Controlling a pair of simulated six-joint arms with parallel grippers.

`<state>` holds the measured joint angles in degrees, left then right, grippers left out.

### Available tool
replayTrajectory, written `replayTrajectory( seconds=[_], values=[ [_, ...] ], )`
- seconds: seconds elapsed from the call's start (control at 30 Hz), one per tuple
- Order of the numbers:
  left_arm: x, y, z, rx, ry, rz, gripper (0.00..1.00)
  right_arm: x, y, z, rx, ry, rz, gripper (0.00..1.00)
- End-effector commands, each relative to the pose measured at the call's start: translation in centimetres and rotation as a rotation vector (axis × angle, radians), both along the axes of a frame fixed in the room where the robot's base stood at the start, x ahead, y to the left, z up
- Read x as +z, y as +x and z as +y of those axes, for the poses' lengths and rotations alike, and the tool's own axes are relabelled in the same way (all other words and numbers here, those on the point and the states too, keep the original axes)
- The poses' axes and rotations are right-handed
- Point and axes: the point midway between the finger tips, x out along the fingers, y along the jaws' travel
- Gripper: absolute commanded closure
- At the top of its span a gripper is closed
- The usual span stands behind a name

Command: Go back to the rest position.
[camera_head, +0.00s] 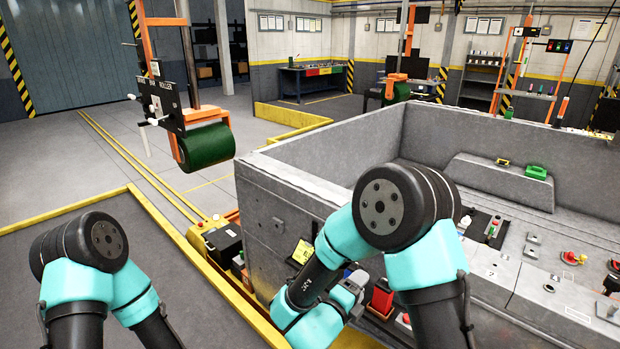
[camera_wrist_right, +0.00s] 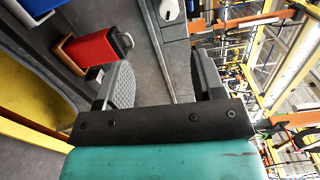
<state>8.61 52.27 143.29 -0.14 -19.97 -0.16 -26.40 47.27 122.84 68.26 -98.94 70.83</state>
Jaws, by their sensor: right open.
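My right gripper (camera_head: 352,285) is low in front of the grey walled bed (camera_head: 275,225), partly hidden by my own right arm. In the right wrist view its two grey ribbed fingers (camera_wrist_right: 163,82) stand wide apart with nothing between them. A red box with a dark top (camera_wrist_right: 92,46) lies just beyond the left finger, apart from it as far as I can tell. My left arm shows at the lower left of the head view, but its gripper is out of the picture.
A green roller (camera_head: 207,146) hangs from an orange frame at the left. The bed carries a control panel with knobs (camera_head: 530,255) and a green case (camera_head: 537,172). A yellow-edged rail (camera_head: 165,225) runs along the floor. Open floor lies to the left.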

Motion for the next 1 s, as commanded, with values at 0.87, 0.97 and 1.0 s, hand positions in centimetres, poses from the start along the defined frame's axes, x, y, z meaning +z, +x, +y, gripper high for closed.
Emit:
replayTrajectory(
  seconds=[0.87,0.97,1.0],
  values=[
    [0.0,0.0,0.0,0.000,0.000,0.000,0.16,-27.3,-11.6,-6.4,1.562,-0.457,1.303,0.37],
    [0.0,0.0,0.0,0.000,0.000,0.000,0.16,-28.3,-14.8,-6.6,1.760,-0.507,1.338,0.37],
    [0.0,0.0,0.0,0.000,0.000,0.000,0.16,-28.5,-15.6,-6.7,1.817,-0.521,1.343,0.37]
  ],
)
